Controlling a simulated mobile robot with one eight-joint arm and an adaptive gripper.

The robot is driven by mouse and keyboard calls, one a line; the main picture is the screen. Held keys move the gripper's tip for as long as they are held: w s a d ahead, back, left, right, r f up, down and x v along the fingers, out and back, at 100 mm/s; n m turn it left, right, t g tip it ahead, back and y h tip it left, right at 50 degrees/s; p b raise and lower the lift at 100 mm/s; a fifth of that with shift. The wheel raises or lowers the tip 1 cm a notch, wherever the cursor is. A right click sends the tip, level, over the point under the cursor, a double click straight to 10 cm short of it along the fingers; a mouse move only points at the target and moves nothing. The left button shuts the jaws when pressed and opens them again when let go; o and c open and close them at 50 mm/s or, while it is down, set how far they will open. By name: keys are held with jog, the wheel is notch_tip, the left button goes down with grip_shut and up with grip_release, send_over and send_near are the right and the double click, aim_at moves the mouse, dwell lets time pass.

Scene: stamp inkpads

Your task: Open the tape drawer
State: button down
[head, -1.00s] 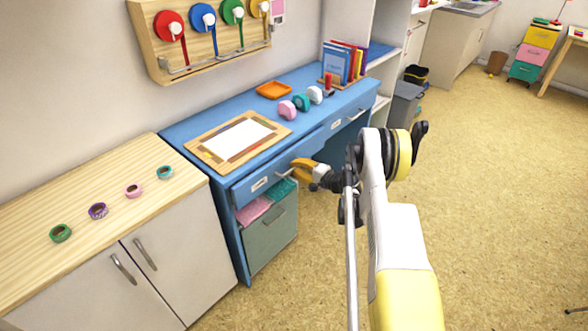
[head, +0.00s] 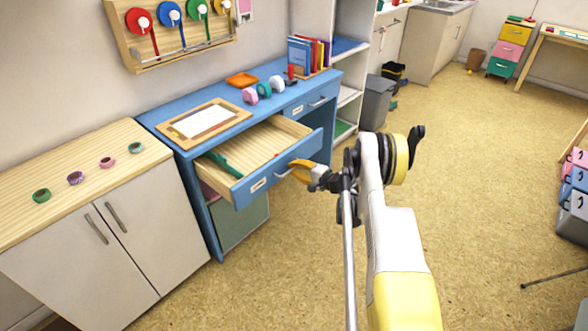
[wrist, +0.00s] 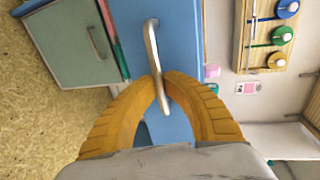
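The blue desk's left drawer (head: 262,182) is pulled well out, showing its pale wood inside with a dark green item (head: 222,165) at its left end. A small label, too small to read, is on its front. My gripper (head: 299,171) is at the drawer's silver handle (head: 284,173). In the wrist view the yellow fingers (wrist: 162,88) close around the handle (wrist: 152,45) from both sides. The fingertips meet at the bar.
A second desk drawer (head: 311,104) at the right is shut. Tape rolls (head: 136,148) lie on the wooden cabinet (head: 75,200) at left. The floor (head: 470,170) to the right is open.

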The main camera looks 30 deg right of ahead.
jog(key=shift+w+a, duration=0.1)
jog(key=shift+w, duration=0.05)
jog(key=c, duration=1.5)
grip_release()
jog(key=v, duration=1.2)
jog(key=shift+r, duration=0.1)
